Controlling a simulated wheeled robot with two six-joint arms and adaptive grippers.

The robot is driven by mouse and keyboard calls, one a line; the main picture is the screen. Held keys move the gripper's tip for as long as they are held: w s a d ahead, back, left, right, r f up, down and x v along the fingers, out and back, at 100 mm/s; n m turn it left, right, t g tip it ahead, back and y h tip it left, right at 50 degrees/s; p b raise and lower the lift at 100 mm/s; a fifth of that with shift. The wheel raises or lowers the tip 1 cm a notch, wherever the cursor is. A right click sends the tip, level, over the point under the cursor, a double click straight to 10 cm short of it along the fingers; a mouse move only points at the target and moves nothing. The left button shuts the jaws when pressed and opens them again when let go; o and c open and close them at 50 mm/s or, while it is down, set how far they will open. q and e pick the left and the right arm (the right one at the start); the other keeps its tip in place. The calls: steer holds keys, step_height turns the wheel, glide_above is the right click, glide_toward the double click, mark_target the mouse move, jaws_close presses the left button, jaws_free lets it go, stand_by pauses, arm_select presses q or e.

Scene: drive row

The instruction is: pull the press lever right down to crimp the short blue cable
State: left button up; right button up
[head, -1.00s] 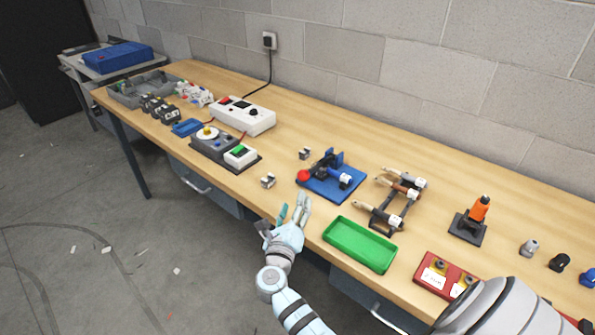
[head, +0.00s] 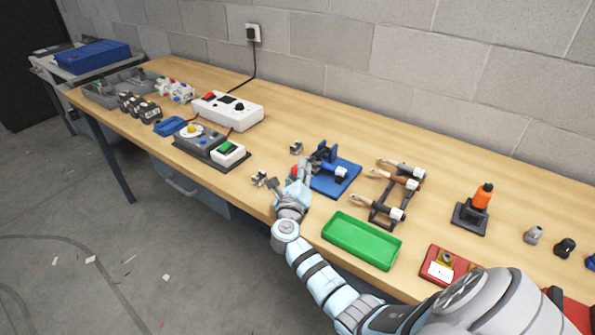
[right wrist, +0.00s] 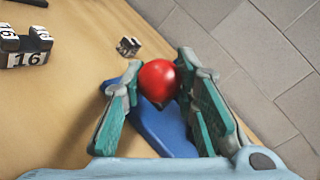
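The press stands on a blue base (head: 340,182) near the front middle of the bench. Its lever ends in a red ball knob (right wrist: 158,82), seen large in the right wrist view. My right gripper (head: 301,170) is at the knob, with one finger on each side of it. The fingers look open, and I cannot tell whether they touch the knob. A blue piece with a white end (head: 339,173), perhaps the short blue cable, lies at the press. The gripper partly hides the lever in the head view. My left gripper is not in view.
A green tray (head: 362,240) lies right of my right forearm. A rack of handled tools (head: 392,190) stands right of the press. A white power box (head: 228,110) and a grey device (head: 205,146) stand further left.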

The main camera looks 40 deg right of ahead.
jaws_close()
steer(key=shift+s+a+f+b, duration=0.1)
steer(key=shift+f+b, duration=0.1)
steer(key=shift+f, duration=0.5)
steer(key=shift+s+a+f+b, duration=0.1)
steer(key=shift+f+b, duration=0.05)
steer(key=shift+f, duration=0.55)
steer(key=o, duration=0.6)
jaws_free()
steer(key=shift+o, duration=0.6)
steer(key=shift+w, duration=0.25)
steer(key=shift+d, duration=0.1)
steer(key=v, duration=1.2)
steer(key=shift+r, duration=0.1)
